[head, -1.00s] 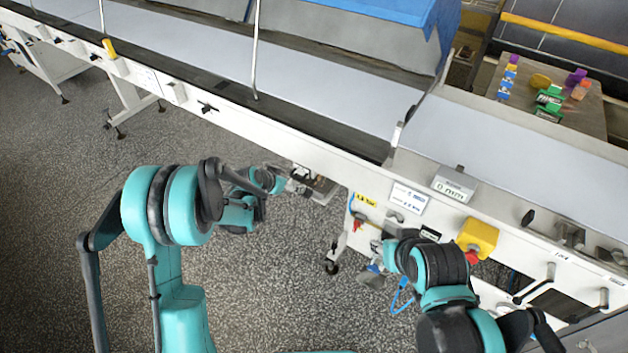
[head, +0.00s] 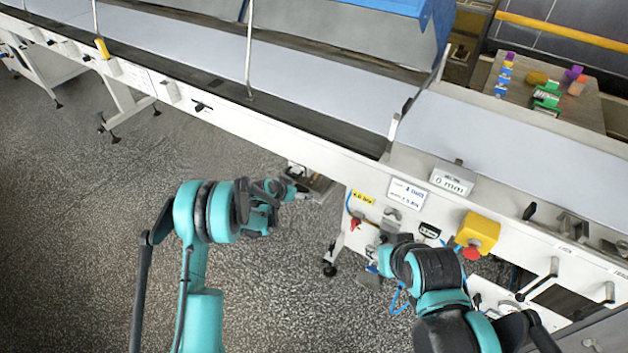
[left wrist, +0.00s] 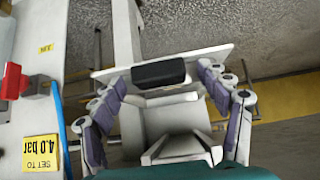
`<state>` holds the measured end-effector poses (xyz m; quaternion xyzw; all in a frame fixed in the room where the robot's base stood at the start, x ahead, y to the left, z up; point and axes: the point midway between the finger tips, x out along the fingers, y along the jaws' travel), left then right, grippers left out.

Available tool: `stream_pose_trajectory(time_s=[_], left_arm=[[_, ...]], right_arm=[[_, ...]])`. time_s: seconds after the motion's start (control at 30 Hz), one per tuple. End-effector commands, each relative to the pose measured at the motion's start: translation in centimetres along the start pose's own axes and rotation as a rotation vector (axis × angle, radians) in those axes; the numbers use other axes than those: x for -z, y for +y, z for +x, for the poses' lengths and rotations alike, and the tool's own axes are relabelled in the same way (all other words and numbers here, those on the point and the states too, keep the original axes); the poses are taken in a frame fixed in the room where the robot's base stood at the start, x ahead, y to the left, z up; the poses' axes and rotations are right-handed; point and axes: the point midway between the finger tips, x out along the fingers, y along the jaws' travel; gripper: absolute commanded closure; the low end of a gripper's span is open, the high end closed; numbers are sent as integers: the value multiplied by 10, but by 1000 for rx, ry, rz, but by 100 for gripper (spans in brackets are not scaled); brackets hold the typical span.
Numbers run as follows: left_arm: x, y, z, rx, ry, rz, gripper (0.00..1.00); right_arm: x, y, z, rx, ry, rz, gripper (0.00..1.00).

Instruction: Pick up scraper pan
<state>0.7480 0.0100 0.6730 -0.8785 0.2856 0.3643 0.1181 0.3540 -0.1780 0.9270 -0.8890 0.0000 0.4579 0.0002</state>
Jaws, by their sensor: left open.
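The scraper pan (head: 318,184) shows as a small grey tray below the front edge of the conveyor in the head view, partly hidden by my left gripper (head: 296,188). In the left wrist view the pan (left wrist: 215,54) is a pale plate with a black handle block (left wrist: 158,72). My left gripper (left wrist: 162,80) is open, its purple-padded fingers on either side of the black block. I cannot tell whether they touch it. My right gripper (head: 371,274) is mostly hidden behind its own arm, near the machine's front panel.
The long conveyor (head: 300,90) runs across above the pan. Its front panel carries a yellow box with a red button (head: 478,232), labels and a blue hose (head: 398,298). A machine leg with a caster (head: 331,262) stands right of the pan. The speckled floor (head: 90,230) is open at left.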

Motion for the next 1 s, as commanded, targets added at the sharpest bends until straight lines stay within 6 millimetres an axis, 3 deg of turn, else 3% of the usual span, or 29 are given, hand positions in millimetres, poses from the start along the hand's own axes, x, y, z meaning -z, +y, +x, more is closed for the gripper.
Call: stream_pose_trajectory(time_s=[0.17,0.4,0.47,0.77,1.0], left_arm=[[1,0,0,0,0,0,24],[1,0,-1,0,-1,0,85],[1,0,-1,0,-1,0,97],[3,0,-3,0,0,0,97],[19,0,-19,0,0,0,97]], right_arm=[[1,0,-1,0,0,0,60],[1,0,-1,0,0,0,60],[1,0,-1,0,0,0,60],[2,0,-2,0,0,0,60],[10,0,-14,0,0,0,60]])
